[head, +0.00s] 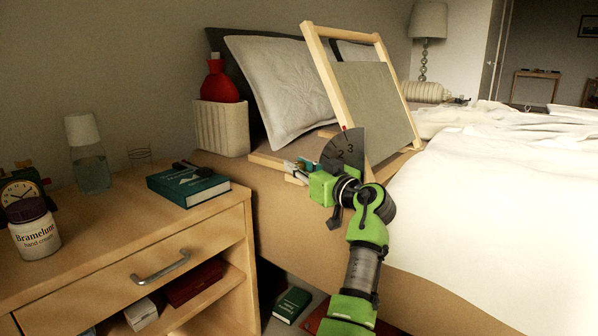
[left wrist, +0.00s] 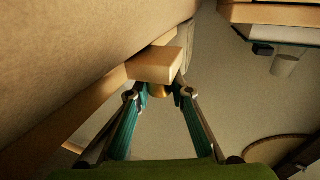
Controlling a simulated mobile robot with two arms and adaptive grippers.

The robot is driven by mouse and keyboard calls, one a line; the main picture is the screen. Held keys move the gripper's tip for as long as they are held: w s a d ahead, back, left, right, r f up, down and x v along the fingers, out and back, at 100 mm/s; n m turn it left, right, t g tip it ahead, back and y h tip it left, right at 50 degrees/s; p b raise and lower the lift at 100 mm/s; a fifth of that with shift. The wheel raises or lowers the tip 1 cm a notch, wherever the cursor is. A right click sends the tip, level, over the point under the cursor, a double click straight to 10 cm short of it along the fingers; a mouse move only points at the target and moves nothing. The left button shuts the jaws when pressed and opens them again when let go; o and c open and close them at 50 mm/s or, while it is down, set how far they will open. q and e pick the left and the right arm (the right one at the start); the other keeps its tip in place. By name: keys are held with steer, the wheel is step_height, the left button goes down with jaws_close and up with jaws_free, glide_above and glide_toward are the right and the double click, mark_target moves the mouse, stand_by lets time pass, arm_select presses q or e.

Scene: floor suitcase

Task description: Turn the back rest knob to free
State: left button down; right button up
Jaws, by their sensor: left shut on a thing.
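The back rest (head: 378,105) is a wooden frame with a grey-green panel, tilted up on the bed's near side. A dark dial plate (head: 345,146) with the numerals 2 and 3 sits at its near lower side, with a small red mark at the top. My left gripper (head: 301,168) is at the rail's near end, just left of the dial. The gripper is shut on this knob, which my arm hides in the head view. My right gripper is not in view.
A ribbed beige box (head: 221,128) with a red bottle (head: 219,82) stands by the pillows. White bedding (head: 500,200) lies to the right.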

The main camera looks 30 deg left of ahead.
mark_target(299, 162)
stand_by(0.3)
arm_select(q)
steer(key=c, duration=1.8)
jaws_free()
steer(key=shift+r, duration=0.1)
step_height(299, 162, up, 10)
steer(key=shift+f, duration=0.1)
